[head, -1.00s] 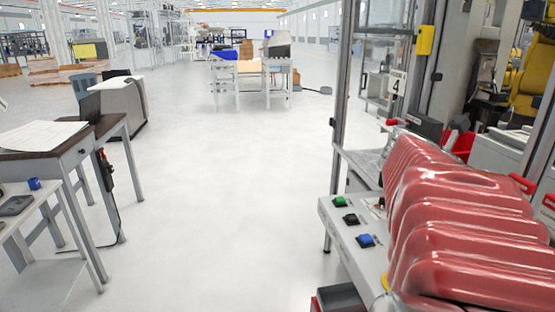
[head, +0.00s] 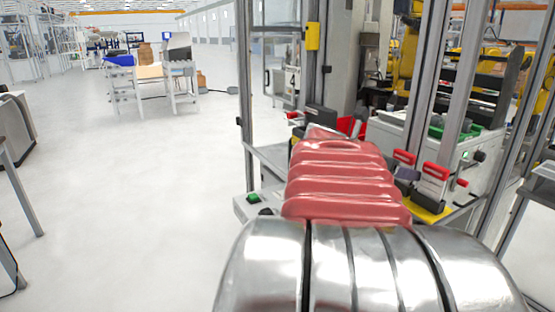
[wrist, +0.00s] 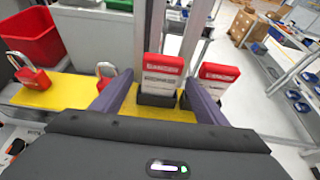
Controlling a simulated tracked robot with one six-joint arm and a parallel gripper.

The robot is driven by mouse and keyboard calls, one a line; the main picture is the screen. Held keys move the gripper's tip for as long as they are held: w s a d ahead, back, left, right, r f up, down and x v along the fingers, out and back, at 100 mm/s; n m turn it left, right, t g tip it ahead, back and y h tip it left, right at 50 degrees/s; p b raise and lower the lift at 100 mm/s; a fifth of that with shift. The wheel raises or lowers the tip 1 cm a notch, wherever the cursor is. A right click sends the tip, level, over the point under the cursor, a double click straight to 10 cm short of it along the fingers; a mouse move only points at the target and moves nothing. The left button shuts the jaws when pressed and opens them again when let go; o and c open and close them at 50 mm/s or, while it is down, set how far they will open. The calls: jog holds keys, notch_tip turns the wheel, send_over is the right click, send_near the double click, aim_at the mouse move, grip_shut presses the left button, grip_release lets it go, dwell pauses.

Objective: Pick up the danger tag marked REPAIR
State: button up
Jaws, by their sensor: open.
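Two danger tags, white with red tops, stand upright in dark holders in the wrist view: one at the middle (wrist: 161,75) and one to its right (wrist: 213,80). The small print is too blurred to tell which says REPAIR. My gripper (wrist: 158,82) is open, its purple fingers spread to either side of the middle tag. I cannot tell whether they touch it. The right tag stands outside the right finger. In the head view the tags (head: 404,158) (head: 433,182) show beyond my red-sleeved arm, which hides most of the gripper.
Red padlocks (wrist: 33,77) (wrist: 105,70) stand on the yellow surface (wrist: 65,92) left of the tags, with a red bin (wrist: 30,38) behind. Metal posts (head: 436,90) rise close behind the tags. Open floor (head: 140,190) lies to the left.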

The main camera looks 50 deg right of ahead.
jog(key=shift+c, duration=0.7)
jog(key=c, duration=1)
jog(key=shift+r, duration=0.1)
notch_tip(320, 180, up, 10)
